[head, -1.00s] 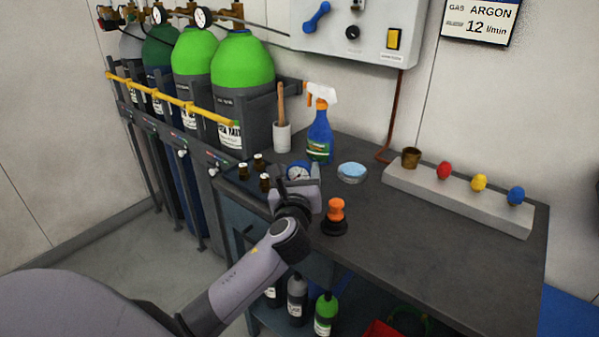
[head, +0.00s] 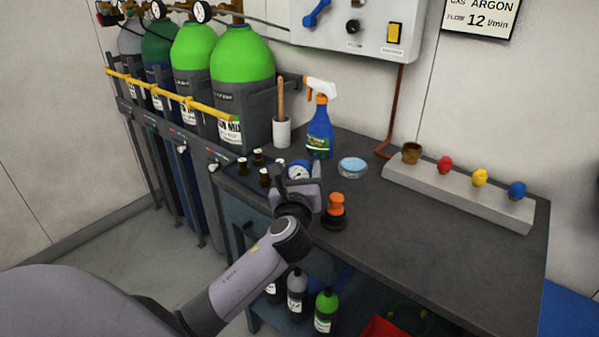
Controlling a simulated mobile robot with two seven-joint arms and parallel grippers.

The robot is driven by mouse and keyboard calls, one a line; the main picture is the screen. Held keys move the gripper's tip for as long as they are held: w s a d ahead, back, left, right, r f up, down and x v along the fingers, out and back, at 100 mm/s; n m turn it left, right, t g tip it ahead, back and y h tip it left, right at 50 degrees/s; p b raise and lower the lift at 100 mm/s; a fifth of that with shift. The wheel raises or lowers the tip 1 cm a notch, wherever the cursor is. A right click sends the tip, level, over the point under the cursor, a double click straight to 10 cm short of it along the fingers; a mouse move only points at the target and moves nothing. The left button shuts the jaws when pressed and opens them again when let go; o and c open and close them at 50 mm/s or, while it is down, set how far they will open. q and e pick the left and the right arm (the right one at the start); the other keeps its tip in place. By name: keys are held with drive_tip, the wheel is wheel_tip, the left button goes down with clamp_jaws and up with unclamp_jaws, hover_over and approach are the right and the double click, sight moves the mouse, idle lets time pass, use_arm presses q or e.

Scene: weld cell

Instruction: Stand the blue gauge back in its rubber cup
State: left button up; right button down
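The blue gauge (head: 299,168), with a round white dial, shows just beyond my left gripper (head: 299,181) near the left end of the bench. The hand hides its lower part. No other cup-like rubber holder shows clearly. My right gripper is out of view.
Small dark bottles (head: 265,177) stand left of the hand. Behind are a white pot (head: 282,134) with a wooden handle, a blue spray bottle (head: 320,131) and a light-blue round tin (head: 352,167). A grey rack (head: 455,197) holds coloured knobs. The bench's front right (head: 430,245) is clear.

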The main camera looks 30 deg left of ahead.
sight(299, 175)
use_arm(q)
drive_tip(key=shift+s, duration=0.1)
drive_tip(key=shift+p+v, duration=0.65)
drive_tip(key=shift+v, duration=0.65)
drive_tip(key=shift+p+v, duration=0.45)
drive_tip(key=shift+v, duration=0.9)
drive_tip(key=p+v, duration=0.1)
drive_tip(key=v, duration=0.4)
drive_tip(key=shift+s+d, duration=0.2)
